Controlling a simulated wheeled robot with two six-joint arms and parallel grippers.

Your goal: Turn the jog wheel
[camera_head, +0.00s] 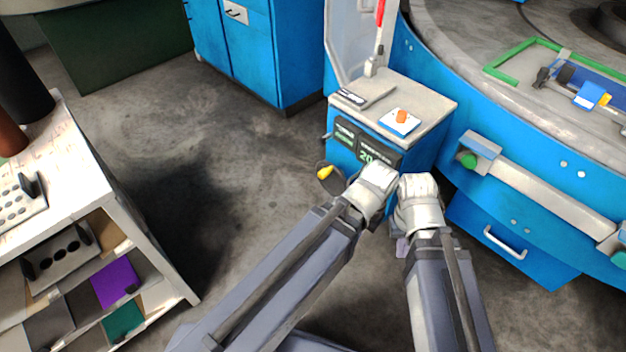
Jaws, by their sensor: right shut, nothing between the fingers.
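The jog wheel (332,183) is a dark disc low on the left side of the blue control box (418,147). Its yellow knob (324,172) faces left, and part of the wheel is hidden behind my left arm. My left gripper (379,172) is in front of the box, just right of the wheel. Its fingers point away from me and I cannot see whether they are open. My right gripper (416,180) is close beside it on the right, shut and empty, in front of the box's lower front.
The box top holds a white-and-blue plate with an orange button (401,116). A green-lit display (370,155) is on its front. A blue round machine with a rail (545,190) stands right. A shelf rack (95,190) stands left, with clear floor between.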

